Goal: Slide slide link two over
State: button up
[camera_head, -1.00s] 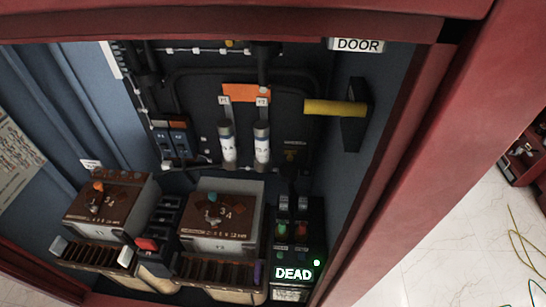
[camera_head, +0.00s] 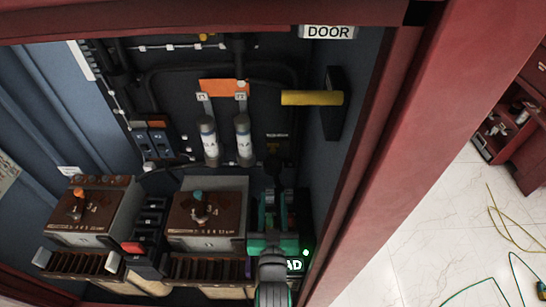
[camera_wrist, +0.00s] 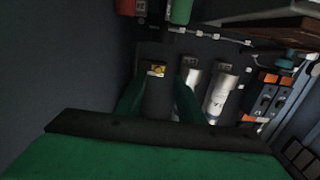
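Two blue blocks with orange tops (camera_head: 152,139) are mounted on the dark back panel, left of the two white cylinders. They also show at the right of the wrist view (camera_wrist: 267,98). No readable mark tells me which part is slide link two. My green gripper (camera_head: 279,207) is at the lower right of the cabinet, in front of the box with the lit sign, right of the blue blocks and apart from them. The gripper hides much of the lit box.
Two white cylinders (camera_head: 209,142) hang under an orange plate (camera_head: 223,87). A yellow handle (camera_head: 311,98) juts out at the right. Brown-topped boxes (camera_head: 203,218) stand low in front. The red cabinet frame (camera_head: 402,120) bounds the opening on the right.

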send_near(273, 152)
jog(key=w, duration=0.8)
jog(key=shift+f, duration=0.1)
jog(key=shift+s, duration=0.1)
grip_shut()
